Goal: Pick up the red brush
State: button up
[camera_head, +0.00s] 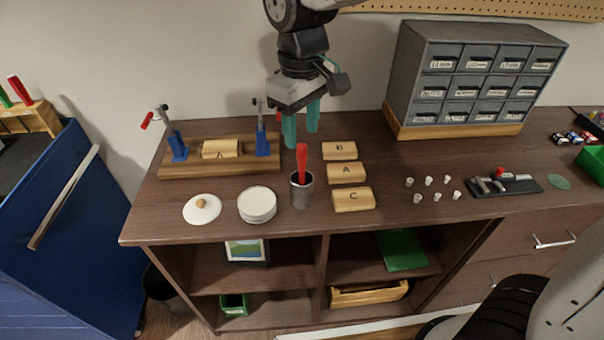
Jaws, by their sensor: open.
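The red brush (302,160) stands upright in a small grey metal cup (301,191) on the brown workbench; its red handle sticks up and its lower end is hidden in the cup. My gripper (301,130) hangs above and slightly behind the brush, with its teal fingers pointing down. The fingers are apart and empty. I see no contact with the brush; the exact gap is hard to tell from this view.
Right of the cup lie wooden blocks marked B (340,151), A (346,173) and C (353,199). Left of it are a round white container (257,205) and a white lid (202,209). A clamp board (196,166) is behind; a drawer cabinet (473,79) stands at the back right.

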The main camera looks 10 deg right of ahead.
aim_at(302, 173)
notch_tip(302, 173, down, 7)
jog(key=shift+w+f, duration=0.15)
grip_shut()
